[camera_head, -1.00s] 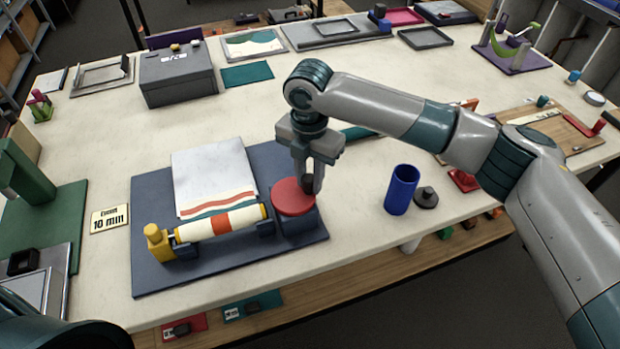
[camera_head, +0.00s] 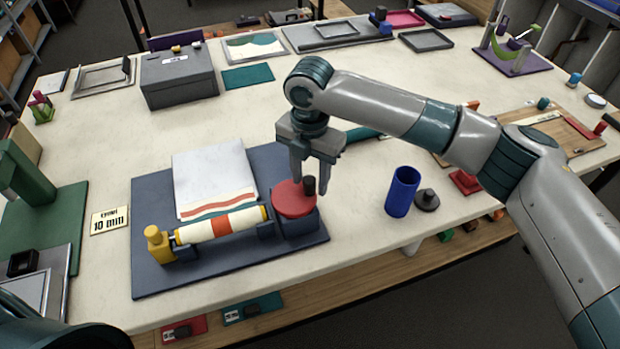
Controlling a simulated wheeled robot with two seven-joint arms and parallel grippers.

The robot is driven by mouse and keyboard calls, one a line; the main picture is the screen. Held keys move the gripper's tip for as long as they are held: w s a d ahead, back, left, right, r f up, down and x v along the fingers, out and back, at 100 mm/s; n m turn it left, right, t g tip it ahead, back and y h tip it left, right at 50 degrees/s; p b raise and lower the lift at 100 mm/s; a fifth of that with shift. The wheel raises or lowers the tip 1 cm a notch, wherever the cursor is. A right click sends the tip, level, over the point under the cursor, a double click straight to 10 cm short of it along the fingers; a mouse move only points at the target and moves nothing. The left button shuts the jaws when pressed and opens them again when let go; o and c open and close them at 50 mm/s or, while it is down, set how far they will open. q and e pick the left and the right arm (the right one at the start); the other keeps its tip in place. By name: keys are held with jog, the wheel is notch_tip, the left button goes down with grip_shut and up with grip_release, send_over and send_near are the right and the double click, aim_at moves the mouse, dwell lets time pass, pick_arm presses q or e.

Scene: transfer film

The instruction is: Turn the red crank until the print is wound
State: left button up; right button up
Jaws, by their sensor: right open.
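The red crank (camera_head: 291,201) is a round disc with an upright dark knob (camera_head: 310,186) near its right edge. It sits on a dark block at the right end of the blue-grey printing base (camera_head: 155,281). A cream roller (camera_head: 245,218) with a red-orange band lies left of it, with a yellow end piece (camera_head: 156,240). The white print sheet (camera_head: 210,170) with wavy red and teal stripes lies behind the roller. My right gripper (camera_head: 311,184) is open, its fingers on either side of the knob; contact cannot be told. My left gripper is out of view.
A blue cup (camera_head: 402,192) and a dark round weight (camera_head: 427,199) stand right of the base. A "10 min" card (camera_head: 110,220) lies to its left, near a green stand (camera_head: 24,175). A grey box (camera_head: 179,80) stands behind. The table between is mostly clear.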

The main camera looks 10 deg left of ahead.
notch_tip(320, 180, up, 17)
jog(key=b, duration=0.4)
jog(key=shift+b, duration=0.4)
jog(key=shift+f, duration=0.1)
